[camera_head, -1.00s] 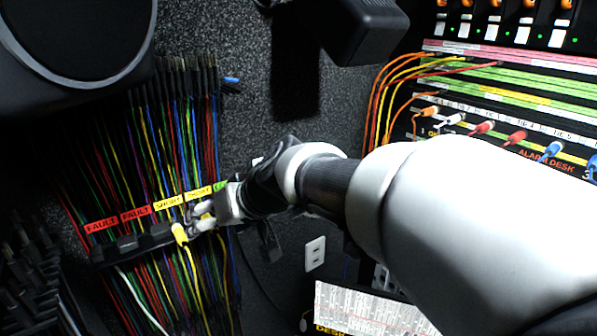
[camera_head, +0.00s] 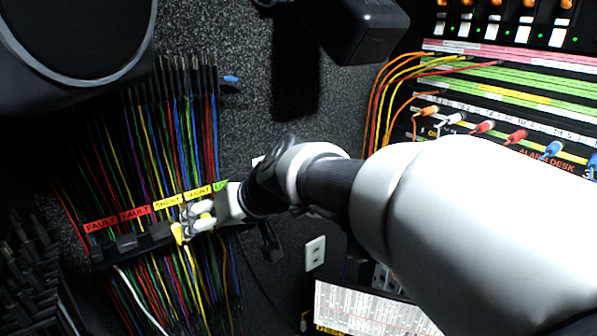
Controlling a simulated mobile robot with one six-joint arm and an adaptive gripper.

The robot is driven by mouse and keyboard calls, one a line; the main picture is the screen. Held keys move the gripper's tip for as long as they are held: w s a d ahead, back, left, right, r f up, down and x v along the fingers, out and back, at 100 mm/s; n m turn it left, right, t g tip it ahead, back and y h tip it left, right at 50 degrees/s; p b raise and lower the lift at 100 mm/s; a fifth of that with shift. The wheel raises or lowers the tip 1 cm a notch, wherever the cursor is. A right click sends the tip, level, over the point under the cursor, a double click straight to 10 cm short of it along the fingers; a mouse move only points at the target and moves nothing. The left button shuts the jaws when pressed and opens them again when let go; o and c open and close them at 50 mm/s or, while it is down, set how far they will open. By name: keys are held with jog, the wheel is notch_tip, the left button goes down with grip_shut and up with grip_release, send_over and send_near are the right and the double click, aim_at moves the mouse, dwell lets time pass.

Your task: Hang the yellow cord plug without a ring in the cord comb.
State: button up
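The cord comb (camera_head: 128,241) is a dark bar on the wall at lower left, under red, yellow and green labels, with many coloured cords hanging through it. A yellow plug (camera_head: 178,233) with a yellow cord sits at the comb's front edge, below the yellow labels. My gripper (camera_head: 193,220) comes in from the right. Its two pale fingers are apart, one above the other, with their tips just right of the yellow plug. The plug does not appear clamped between them. Whether it is fully seated in a slot, and whether it carries a ring, is too small to tell.
Black plugs (camera_head: 185,75) top the hanging cords above. A patch panel (camera_head: 500,125) with coloured plugs stands at right. A white outlet (camera_head: 315,253) is on the wall, and a printed sheet (camera_head: 365,310) lies below my arm. Dark connectors (camera_head: 30,270) crowd the lower left.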

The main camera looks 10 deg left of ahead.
jog(key=shift+s+d+b, duration=0.7)
jog(key=shift+s+d, duration=0.25)
jog(key=shift+d, duration=0.1)
jog(key=s+d+b, duration=0.2)
jog(key=s+d, duration=0.1)
jog(key=shift+s+d, duration=0.2)
jog(key=shift+s, duration=0.1)
jog(key=s+d+f+m+h+b, duration=0.2)
jog(key=s+d+f+b, duration=0.2)
jog(key=d+f, duration=0.4)
jog(key=s+d+f+m+h+b, duration=0.3)
jog(key=s+d+f, duration=0.3)
jog(key=d, duration=0.7)
jog(key=s+d+f+m+h+b, duration=0.2)
jog(key=s+d+f+b, duration=0.3)
jog(key=d+f, duration=0.5)
jog(key=shift+s+d+h+b, duration=0.3)
jog(key=shift+s+h+b, duration=0.1)
jog(key=shift+h, duration=0.3)
jog(key=shift+a, duration=0.1)
